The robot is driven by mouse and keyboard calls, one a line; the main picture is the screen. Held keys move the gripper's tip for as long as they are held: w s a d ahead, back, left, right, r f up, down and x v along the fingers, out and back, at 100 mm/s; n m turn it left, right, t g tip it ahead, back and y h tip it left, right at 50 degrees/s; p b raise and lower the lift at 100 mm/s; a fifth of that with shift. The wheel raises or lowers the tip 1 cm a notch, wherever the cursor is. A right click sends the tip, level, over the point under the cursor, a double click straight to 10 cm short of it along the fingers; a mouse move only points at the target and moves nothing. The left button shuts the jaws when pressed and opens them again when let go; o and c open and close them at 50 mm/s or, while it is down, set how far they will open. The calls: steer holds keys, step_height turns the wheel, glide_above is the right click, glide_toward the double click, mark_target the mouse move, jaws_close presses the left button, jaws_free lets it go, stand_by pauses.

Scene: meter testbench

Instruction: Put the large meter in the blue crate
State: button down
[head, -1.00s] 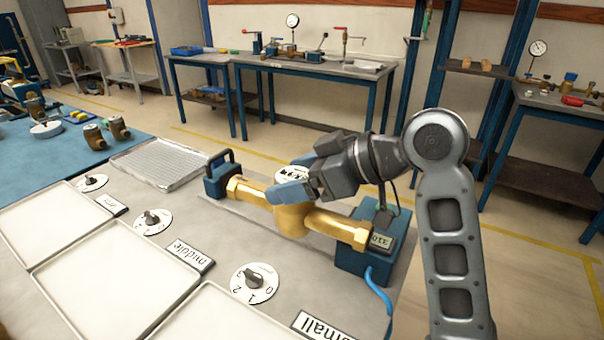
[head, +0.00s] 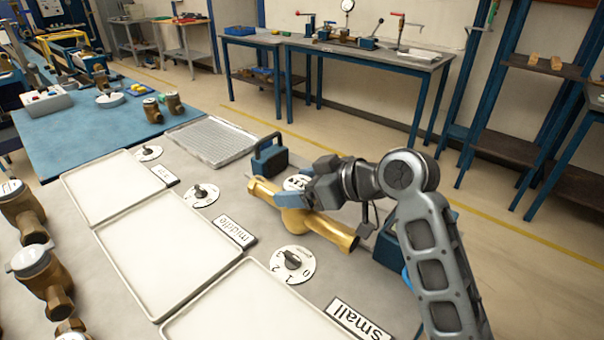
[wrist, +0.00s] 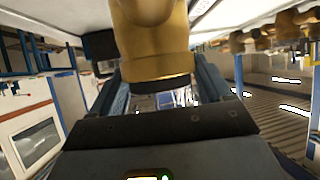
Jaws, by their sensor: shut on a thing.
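My gripper (head: 298,192) is shut on a long brass meter (head: 325,228) and holds it by its middle. In the head view the meter lies tilted, off the line between two blue clamp blocks, its left end in front of the left block (head: 268,158). The right block (head: 388,248) is partly hidden behind my arm. In the wrist view the meter's brass body (wrist: 155,45) fills the top centre between the fingers. I cannot clearly make out the blue crate; a small blue bin (head: 239,30) sits on the back bench.
White trays (head: 165,245) line the test bench beside dials and labels reading "middle" and "small". A ribbed grey tray (head: 212,142) lies beyond. Brown meters (head: 45,275) stand at the left edge, others on the blue-topped table (head: 85,135). Floor behind the bench is clear.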

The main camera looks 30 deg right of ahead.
steer(key=shift+f, duration=0.55)
steer(key=shift+f, duration=0.15)
jaws_free()
steer(key=shift+f, duration=0.1)
